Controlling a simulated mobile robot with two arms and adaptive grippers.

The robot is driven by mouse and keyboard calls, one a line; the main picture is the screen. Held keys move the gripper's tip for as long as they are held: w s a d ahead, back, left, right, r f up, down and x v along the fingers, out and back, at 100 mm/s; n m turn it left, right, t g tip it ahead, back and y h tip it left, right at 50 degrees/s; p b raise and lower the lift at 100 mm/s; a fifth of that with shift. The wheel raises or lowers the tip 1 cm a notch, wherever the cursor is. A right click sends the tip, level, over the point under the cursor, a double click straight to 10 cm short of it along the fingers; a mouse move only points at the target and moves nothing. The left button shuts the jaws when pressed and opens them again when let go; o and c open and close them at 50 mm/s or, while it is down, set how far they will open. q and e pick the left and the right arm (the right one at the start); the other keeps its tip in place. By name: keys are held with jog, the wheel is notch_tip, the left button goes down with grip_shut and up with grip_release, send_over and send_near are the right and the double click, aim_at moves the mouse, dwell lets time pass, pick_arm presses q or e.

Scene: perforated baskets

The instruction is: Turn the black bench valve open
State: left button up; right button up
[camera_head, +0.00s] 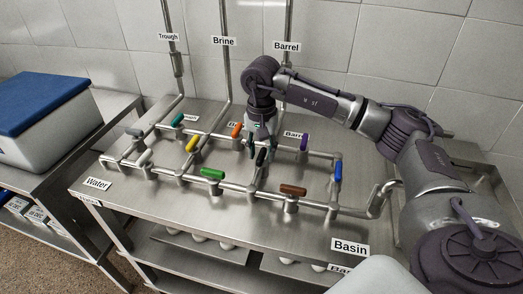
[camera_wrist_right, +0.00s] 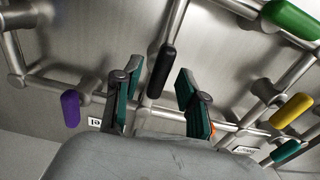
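The black valve handle (camera_head: 261,157) sits on a pipe in the middle of the steel bench. In the right wrist view the black handle (camera_wrist_right: 161,71) appears roughly in line with the pipe it sits on. My right gripper (camera_head: 258,141) reaches down over the bench just behind the handle. In the right wrist view its two green-padded fingers (camera_wrist_right: 156,98) are spread apart, one on each side of the handle's line, with a gap to it. Nothing is held. The fingertips are partly hidden in the head view. My left gripper is not in view.
Other handles stand close by: orange (camera_head: 237,130), purple (camera_head: 304,142), green (camera_head: 212,174), yellow (camera_head: 191,142), brown (camera_head: 293,191) and blue (camera_head: 338,172). Upright pipes (camera_head: 225,80) rise behind. A blue-lidded box (camera_head: 40,115) stands on the left table.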

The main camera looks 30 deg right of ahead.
aim_at(261, 154)
notch_tip(261, 154, up, 12)
dwell(0.7)
dwell(0.4)
